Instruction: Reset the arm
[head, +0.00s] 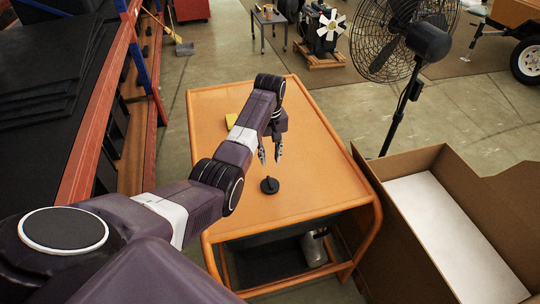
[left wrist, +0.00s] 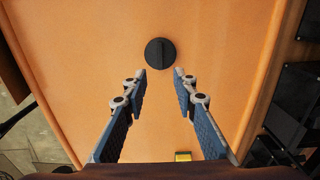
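My left arm reaches in from the left over an orange table (head: 310,150). My left gripper (head: 270,158) points down above the table, open and empty. A black round knob-like piece (head: 270,185) stands on the tabletop, a little nearer to me than the fingertips in the head view. In the left wrist view the black piece (left wrist: 160,53) lies just beyond the two open fingers of the left gripper (left wrist: 160,78), apart from them. A yellow object (head: 231,120) is partly hidden behind my arm; it also shows in the left wrist view (left wrist: 183,156). My right gripper is not in view.
An open cardboard box (head: 440,220) stands right of the table. A black fan (head: 405,45) stands behind it. A red-framed rack (head: 95,110) is at the left. A grey container (head: 315,248) sits on the table's lower shelf. The tabletop's right side is clear.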

